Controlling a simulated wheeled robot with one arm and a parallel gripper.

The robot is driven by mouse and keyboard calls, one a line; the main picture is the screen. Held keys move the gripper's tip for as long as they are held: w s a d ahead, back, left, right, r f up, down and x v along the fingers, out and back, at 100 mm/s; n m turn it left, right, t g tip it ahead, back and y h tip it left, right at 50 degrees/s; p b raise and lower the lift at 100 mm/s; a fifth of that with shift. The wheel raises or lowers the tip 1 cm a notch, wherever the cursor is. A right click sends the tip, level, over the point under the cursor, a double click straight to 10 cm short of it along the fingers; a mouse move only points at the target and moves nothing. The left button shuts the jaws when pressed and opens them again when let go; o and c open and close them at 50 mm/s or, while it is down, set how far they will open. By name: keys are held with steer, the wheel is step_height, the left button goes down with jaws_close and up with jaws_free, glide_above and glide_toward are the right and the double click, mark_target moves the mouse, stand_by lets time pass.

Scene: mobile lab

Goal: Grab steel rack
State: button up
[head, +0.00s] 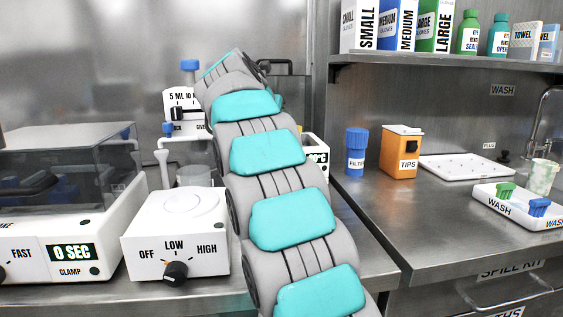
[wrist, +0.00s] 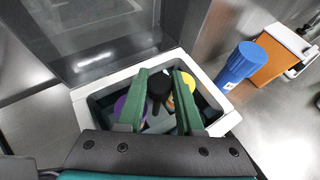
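In the wrist view, my gripper (wrist: 160,76) points down over an open white box (wrist: 84,102) with a dark inside. Its two green fingers are apart. A black knob-like part (wrist: 160,88) shows between them; whether either finger touches it I cannot tell. Inside the box, a purple round top (wrist: 119,106) shows by the left finger and a yellow one (wrist: 188,84) by the right finger. Grey surfaces show low between the fingers, but I cannot clearly make out the steel rack. In the head view my arm hides the gripper and most of the white box (head: 318,154).
A raised clear lid (wrist: 105,40) stands behind the box in the wrist view. A blue filter bottle (head: 356,152) and an orange tips box (head: 401,152) stand to the right. A mixer with a dial (head: 178,232) is left of my arm. The right counter's front (head: 400,225) is clear.

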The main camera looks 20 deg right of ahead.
jaws_close()
stand_by(0.9)
